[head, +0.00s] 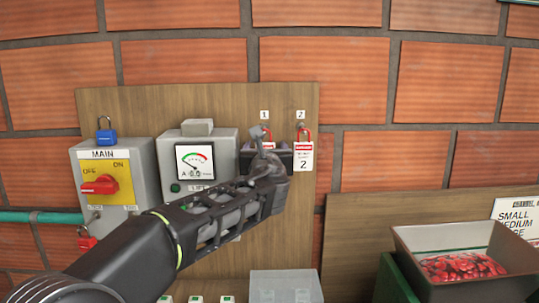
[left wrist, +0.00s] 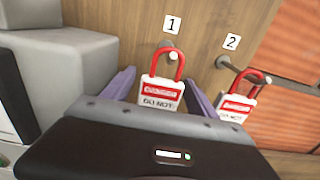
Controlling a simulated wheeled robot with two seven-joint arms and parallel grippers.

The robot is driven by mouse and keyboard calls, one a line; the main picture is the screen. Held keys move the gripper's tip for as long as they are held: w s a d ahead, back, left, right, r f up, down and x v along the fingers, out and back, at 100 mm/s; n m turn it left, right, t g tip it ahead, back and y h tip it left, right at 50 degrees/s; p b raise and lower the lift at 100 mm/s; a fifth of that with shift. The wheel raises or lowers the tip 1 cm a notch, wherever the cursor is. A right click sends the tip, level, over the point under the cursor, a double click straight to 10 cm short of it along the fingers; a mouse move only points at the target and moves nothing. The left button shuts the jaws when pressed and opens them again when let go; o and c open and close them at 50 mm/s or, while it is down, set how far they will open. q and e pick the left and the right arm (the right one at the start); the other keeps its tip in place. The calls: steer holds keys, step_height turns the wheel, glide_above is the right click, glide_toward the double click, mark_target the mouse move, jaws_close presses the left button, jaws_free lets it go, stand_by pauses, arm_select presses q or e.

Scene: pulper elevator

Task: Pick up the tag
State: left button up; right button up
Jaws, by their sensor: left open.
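Two red-and-white tags with red shackles hang on hooks on the wooden board, under labels 1 and 2. Tag 1 (left wrist: 161,95) hangs from its hook between the fingers of my left gripper (left wrist: 163,98) in the left wrist view. Its lower part is hidden by the gripper body. Tag 2 (left wrist: 237,107) hangs to the right, outside the fingers. In the head view my left gripper (head: 268,150) is in front of hook 1 and mostly hides tag 1; tag 2 (head: 303,160) shows beside it. The left gripper is open. My right gripper is not in view.
A grey MAIN switch box (head: 103,180) with a red handle and a blue padlock (head: 106,135) is at left. A grey meter box (head: 200,160) stands behind my left arm. A bin of red berries (head: 462,266) is at lower right. A clear box (head: 286,284) is at the bottom.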

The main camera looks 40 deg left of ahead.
arm_select(q)
steer(key=shift+c, duration=0.2)
steer(key=c, duration=1.4)
steer(key=shift+r, duration=0.25)
